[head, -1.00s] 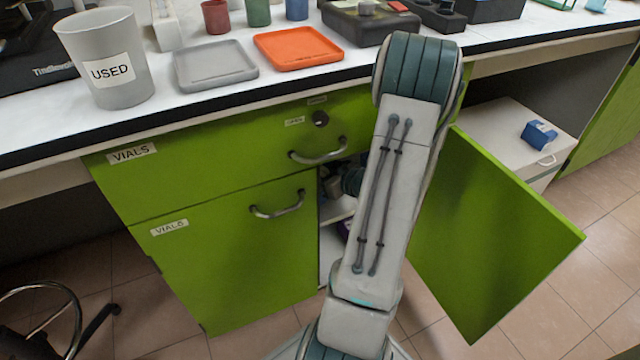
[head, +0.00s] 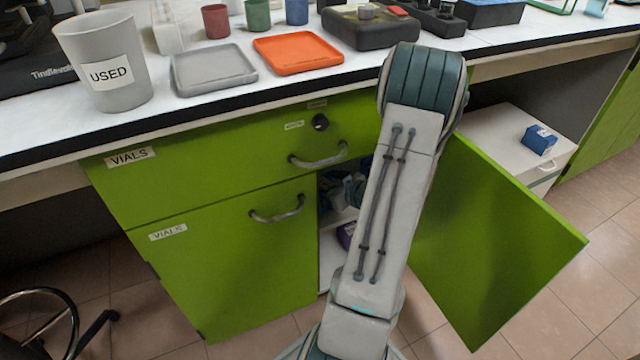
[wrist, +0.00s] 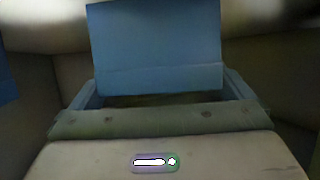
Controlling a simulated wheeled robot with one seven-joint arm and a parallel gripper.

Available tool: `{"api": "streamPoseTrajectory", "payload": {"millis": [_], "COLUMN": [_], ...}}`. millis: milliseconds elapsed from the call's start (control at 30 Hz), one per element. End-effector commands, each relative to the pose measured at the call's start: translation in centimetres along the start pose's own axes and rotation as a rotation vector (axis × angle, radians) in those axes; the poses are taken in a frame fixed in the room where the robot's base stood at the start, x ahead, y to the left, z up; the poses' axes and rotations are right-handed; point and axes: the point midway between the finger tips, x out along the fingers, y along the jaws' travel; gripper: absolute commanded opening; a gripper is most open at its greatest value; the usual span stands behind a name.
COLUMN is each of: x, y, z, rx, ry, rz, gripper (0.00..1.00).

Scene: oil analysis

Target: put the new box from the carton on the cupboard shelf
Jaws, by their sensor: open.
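In the wrist view a blue box (wrist: 155,45) stands upright just ahead of my gripper (wrist: 160,88). The gripper's fingers are apart, one near each lower side of the box; contact cannot be told. In the head view my arm reaches into the open green cupboard (head: 326,250), and the arm hides much of its inside. A dark purple box (head: 346,235) shows partly on the cupboard's lower white shelf (head: 332,262). No carton can be made out clearly.
The green cupboard door (head: 495,240) stands open to the right of my arm. Another blue box (head: 539,140) sits on a white drawer unit (head: 505,125). The counter above holds a USED bin (head: 105,60), a grey tray (head: 213,68) and an orange tray (head: 298,52).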

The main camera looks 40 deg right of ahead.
Motion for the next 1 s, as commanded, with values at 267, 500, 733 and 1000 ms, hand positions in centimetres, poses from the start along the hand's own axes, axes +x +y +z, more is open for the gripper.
{"api": "streamPoseTrajectory", "payload": {"millis": [267, 500, 733, 1000], "x": [-6.4, -9.8, -10.5, -10.5], "y": [0.1, 0.1, 0.0, 0.0], "z": [-0.5, -0.2, -0.1, -0.1], "rx": [0.001, 0.001, 0.0, 0.0], "ry": [0.001, 0.0, 0.002, 0.001], "rz": [0.005, 0.003, 0.0, 0.001], "gripper": [1.0, 1.0, 1.0, 1.0]}}
